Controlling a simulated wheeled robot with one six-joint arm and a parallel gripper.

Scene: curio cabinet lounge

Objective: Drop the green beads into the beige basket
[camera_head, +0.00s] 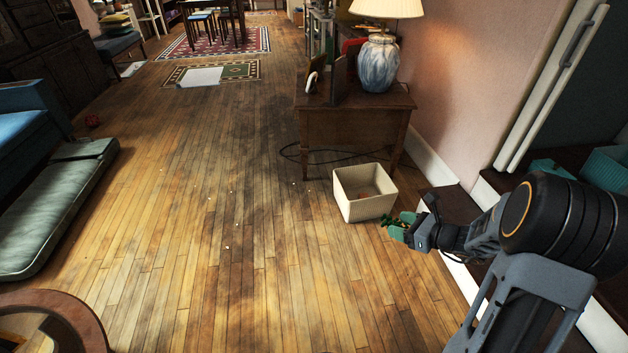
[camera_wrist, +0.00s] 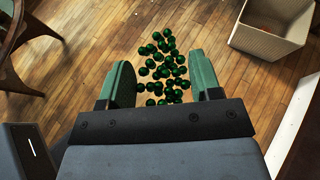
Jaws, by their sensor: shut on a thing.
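The green beads (camera_wrist: 166,68) are a cluster of dark green balls between and beyond my fingertips in the wrist view. They also show as a small dark green bunch (camera_head: 390,219) at my gripper in the head view. My gripper (camera_wrist: 164,80) is shut on the beads, with a teal finger on each side. The beige basket (camera_head: 364,208) stands on the floor just beyond and left of my gripper (camera_head: 399,226) in the head view. Its open top shows a brownish interior. In the wrist view the basket (camera_wrist: 266,44) is at the upper right, apart from the beads.
A wooden side table (camera_head: 347,130) with a lamp (camera_head: 379,62) stands behind the basket, with a dark cable on the floor. A green cushion (camera_head: 58,215) lies at the left. Small pale bits dot the otherwise clear wooden floor (camera_head: 210,260).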

